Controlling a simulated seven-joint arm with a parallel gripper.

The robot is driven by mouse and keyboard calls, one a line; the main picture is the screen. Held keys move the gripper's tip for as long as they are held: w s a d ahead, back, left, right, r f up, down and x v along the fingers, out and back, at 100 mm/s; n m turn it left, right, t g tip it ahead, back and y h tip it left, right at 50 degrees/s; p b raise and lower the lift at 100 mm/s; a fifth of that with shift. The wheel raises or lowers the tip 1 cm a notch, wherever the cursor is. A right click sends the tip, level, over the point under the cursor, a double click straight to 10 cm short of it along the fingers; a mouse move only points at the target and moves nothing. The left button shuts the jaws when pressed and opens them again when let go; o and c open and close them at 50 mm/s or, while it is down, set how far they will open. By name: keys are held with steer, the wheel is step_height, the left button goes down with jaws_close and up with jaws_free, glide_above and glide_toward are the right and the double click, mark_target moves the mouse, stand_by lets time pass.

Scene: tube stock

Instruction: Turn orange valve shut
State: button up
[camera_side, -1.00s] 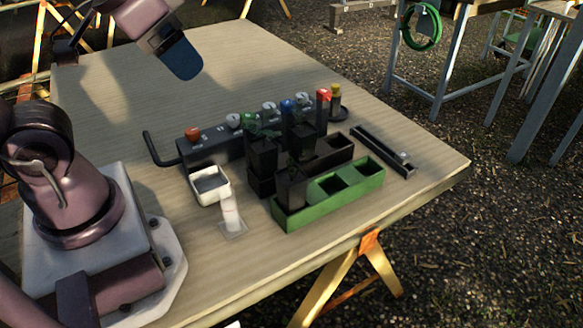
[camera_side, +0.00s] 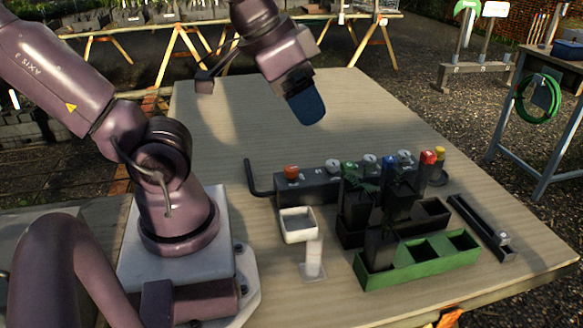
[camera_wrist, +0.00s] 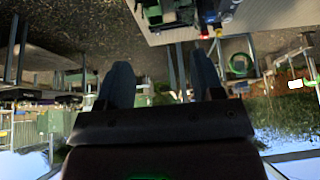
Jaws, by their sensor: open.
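The orange valve (camera_side: 291,172) is a small round knob at the left end of a dark manifold block (camera_side: 320,188) on the table. White, green, blue, red and yellow knobs follow it to the right along the block. My gripper (camera_side: 306,110) is in the air above and beyond the block, apart from the valve, its blue fingers tilted downward. In the wrist view my gripper (camera_wrist: 162,85) shows two dark blue fingers spread apart with nothing between them. The orange valve cannot be made out in the wrist view.
A black pipe (camera_side: 252,180) bends out from the block's left end. In front stand a white tray (camera_side: 299,237), a green crate (camera_side: 420,262) with dark pots, and a black rail (camera_side: 480,228) at right. The table behind the block (camera_side: 350,115) is clear.

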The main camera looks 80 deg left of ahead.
steer(key=n+g, duration=0.6)
steer(key=n, duration=1.4)
glide_above(291, 168)
step_height(291, 168, down, 14)
steer(key=f, duration=0.1)
step_height(291, 168, down, 12)
steer(key=shift+r, duration=0.15)
steer(key=c, duration=0.9)
